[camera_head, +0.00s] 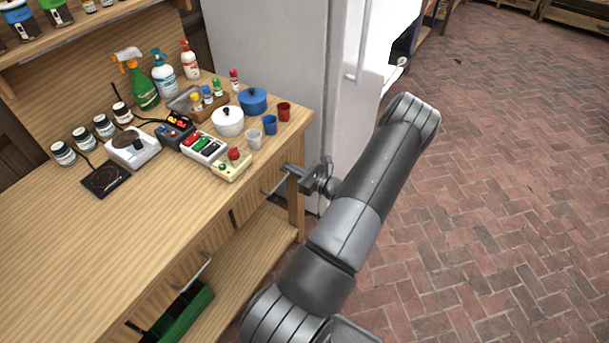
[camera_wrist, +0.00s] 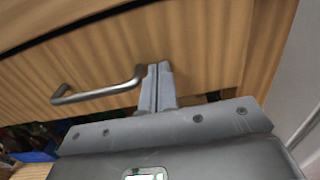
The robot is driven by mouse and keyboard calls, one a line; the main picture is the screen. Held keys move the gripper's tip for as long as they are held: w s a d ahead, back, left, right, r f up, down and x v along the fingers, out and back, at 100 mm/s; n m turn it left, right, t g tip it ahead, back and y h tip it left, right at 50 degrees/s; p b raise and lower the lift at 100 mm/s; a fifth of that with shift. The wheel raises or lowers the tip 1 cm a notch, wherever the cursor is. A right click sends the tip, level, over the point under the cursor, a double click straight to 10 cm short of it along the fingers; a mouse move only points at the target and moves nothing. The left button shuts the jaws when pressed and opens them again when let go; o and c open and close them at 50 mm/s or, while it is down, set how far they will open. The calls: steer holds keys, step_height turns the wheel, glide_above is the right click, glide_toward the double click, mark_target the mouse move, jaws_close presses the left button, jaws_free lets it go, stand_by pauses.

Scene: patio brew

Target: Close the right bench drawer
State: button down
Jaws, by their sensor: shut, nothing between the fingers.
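The right bench drawer has a wooden front (camera_wrist: 205,50) that fills much of the wrist view, with a grey bar handle (camera_wrist: 100,92). A dark gap runs along the top of this front, under the bench top. In the head view the drawer's handle (camera_head: 272,188) shows below the bench's right end, and little of the front is visible. How far the drawer stands out, I cannot tell. My gripper (camera_wrist: 158,68) is shut and empty, its fingertips at the drawer front just right of the handle's right end. In the head view my gripper (camera_head: 287,168) is at the bench's right corner.
The wooden bench (camera_head: 60,245) carries pots, cups, bottles, jars and control boxes. Another handle (camera_head: 193,274) is further left, above a green crate (camera_head: 187,316). A tall pale cabinet (camera_head: 265,55) stands close behind the bench's right end. Brick floor (camera_head: 490,200) at right is clear.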

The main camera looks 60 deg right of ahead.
steer(key=shift+w+r, duration=0.1)
steer(key=shift+w, duration=0.75)
steer(key=s, duration=1.5)
